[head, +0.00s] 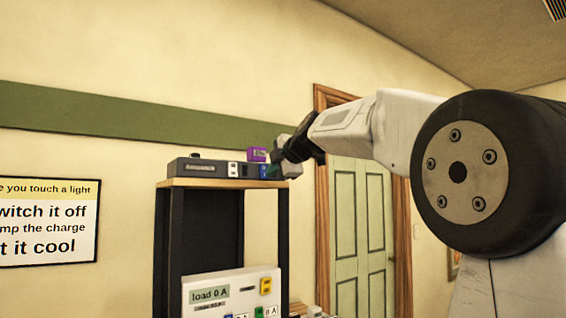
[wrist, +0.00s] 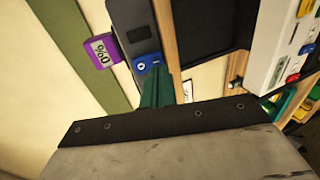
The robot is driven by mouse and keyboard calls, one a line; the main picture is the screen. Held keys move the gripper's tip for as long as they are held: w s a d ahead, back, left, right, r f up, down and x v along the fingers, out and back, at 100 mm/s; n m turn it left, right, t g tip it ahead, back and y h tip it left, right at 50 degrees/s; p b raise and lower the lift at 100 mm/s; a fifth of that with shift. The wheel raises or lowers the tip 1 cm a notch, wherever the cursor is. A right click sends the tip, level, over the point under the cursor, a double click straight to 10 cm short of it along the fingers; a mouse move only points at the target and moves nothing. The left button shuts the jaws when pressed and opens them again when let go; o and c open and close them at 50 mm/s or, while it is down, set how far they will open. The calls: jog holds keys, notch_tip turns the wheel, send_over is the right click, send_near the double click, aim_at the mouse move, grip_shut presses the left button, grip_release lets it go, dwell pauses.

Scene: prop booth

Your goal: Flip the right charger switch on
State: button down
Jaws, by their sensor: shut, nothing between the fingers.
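The dark charger (head: 200,167) lies on top of the shelf unit in the head view, and its grey body (wrist: 135,32) shows in the wrist view. A white switch (head: 233,169) sits on its front. A blue switch (head: 252,170) is at its right end, also in the wrist view (wrist: 144,63); its on or off position cannot be told. My gripper (head: 266,171) is shut and empty. Its green fingers (wrist: 156,78) point at the blue switch's lower edge, very close; whether they touch cannot be told.
A purple battery marked 0% (wrist: 100,51) stands behind the charger, also in the head view (head: 257,154). Below on the unit is a white panel reading "load 0 A" (head: 228,294) with a yellow switch (head: 266,286). A green door (head: 362,215) is at right.

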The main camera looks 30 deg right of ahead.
aim_at(264, 171)
jog(key=shift+x, duration=1.25)
jog(key=shift+w+f, duration=0.15)
jog(key=shift+r, duration=1.15)
